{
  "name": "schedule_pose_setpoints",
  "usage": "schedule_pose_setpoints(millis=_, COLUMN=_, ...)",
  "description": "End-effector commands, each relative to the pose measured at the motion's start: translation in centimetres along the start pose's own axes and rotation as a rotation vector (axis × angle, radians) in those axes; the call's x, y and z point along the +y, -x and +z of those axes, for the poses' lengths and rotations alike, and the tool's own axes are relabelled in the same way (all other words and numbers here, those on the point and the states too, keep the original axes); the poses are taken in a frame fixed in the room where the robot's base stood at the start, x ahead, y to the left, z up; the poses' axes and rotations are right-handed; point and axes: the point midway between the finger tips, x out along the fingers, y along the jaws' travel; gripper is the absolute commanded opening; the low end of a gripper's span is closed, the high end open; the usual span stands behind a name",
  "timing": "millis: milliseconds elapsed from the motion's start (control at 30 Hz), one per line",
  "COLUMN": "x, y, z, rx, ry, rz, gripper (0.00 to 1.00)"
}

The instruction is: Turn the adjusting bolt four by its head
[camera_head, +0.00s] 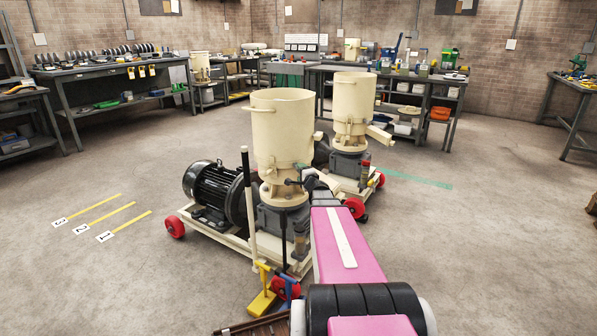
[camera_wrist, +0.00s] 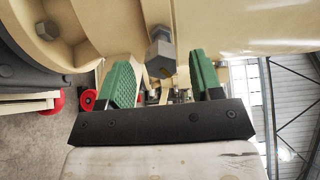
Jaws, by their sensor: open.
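The nearer cream pellet mill (camera_head: 283,130) stands in front of me, with its bolts around the neck below the hopper. My gripper (camera_head: 303,183) is at that neck, at the end of my pink arm. In the wrist view, a grey hexagonal bolt head (camera_wrist: 161,60) shows between and just beyond the green-padded fingers of my gripper (camera_wrist: 162,77). The fingers stand apart on either side of it, with gaps, and do not visibly touch it. No number shows on the bolt. Another dark bolt head (camera_wrist: 47,30) sits on the flange at left.
A second cream mill (camera_head: 352,100) stands behind. A black motor (camera_head: 212,190) and an upright bar (camera_head: 249,205) are left of my arm. A yellow chock (camera_head: 260,302) lies by the front wheel. Workbenches (camera_head: 115,70) line the walls. The floor at left is mostly clear.

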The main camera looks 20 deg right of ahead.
Motion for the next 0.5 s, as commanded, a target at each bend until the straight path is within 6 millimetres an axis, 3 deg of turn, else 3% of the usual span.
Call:
schedule_pose_setpoints(millis=33, x=-0.1, y=1.5, z=0.1, rx=0.001, ry=0.0, rz=0.001, gripper=0.6)
schedule_pose_setpoints(millis=200, x=0.0, y=4.6, z=0.2, rx=0.0, ry=0.001, rz=0.001, gripper=0.6)
schedule_pose_setpoints(millis=333, x=0.0, y=5.9, z=0.1, rx=0.001, ry=0.001, rz=0.002, gripper=0.6)
schedule_pose_setpoints(millis=500, x=0.1, y=6.2, z=0.0, rx=0.0, ry=0.001, rz=0.001, gripper=0.6)
